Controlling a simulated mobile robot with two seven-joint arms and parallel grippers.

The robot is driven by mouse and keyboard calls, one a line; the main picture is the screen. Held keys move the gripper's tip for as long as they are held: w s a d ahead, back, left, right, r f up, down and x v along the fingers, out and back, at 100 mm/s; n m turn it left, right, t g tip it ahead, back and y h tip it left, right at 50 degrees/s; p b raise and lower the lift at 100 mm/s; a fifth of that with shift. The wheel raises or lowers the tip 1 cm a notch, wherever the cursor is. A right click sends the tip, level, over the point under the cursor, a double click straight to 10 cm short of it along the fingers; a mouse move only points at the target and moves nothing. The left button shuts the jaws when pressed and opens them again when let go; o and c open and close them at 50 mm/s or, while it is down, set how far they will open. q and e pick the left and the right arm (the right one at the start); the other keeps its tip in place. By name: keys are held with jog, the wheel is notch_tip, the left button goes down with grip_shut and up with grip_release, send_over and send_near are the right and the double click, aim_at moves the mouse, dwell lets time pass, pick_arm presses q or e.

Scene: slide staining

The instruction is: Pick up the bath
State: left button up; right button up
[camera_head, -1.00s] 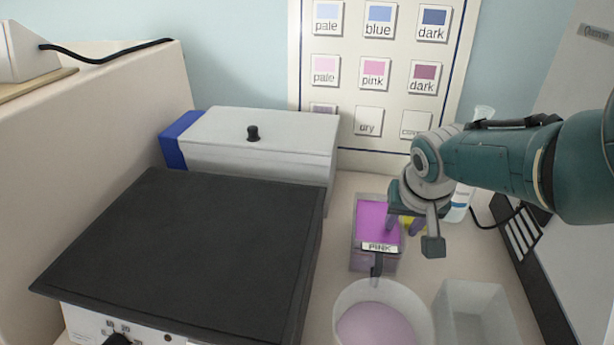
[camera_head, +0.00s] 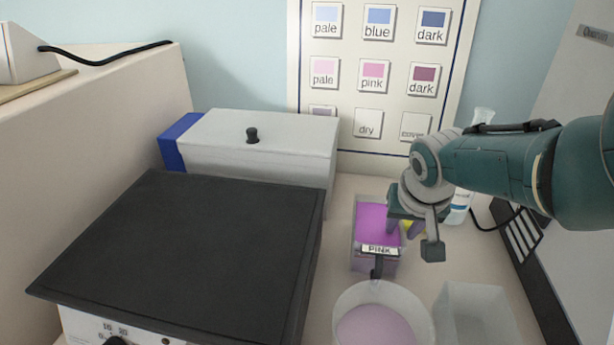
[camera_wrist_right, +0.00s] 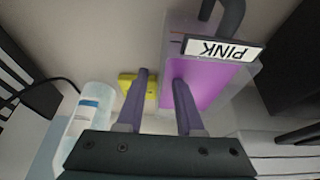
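The bath is a clear rectangular tub of magenta liquid (camera_head: 374,222) with a white PINK label and a dark hooked handle at its near end. It stands on the bench and also shows in the right wrist view (camera_wrist_right: 210,75). My right gripper (camera_head: 403,229) is at the bath's right side. In the right wrist view my right gripper (camera_wrist_right: 161,77) is open, its purple fingers apart. One finger overlaps the magenta area and the other is outside, by a yellow object (camera_wrist_right: 127,86). I cannot tell whether either touches the wall. My left gripper is not in view.
A round tub of pale pink liquid (camera_head: 343,302) stands just in front of the bath, with an empty clear container (camera_head: 478,305) to its right. A white bottle (camera_head: 458,207) stands behind my right gripper. A black-topped device (camera_head: 185,240) and a white box (camera_head: 265,140) are left.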

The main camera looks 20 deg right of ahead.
grip_shut()
jog(key=shift+w+r, duration=0.1)
dwell(1.1)
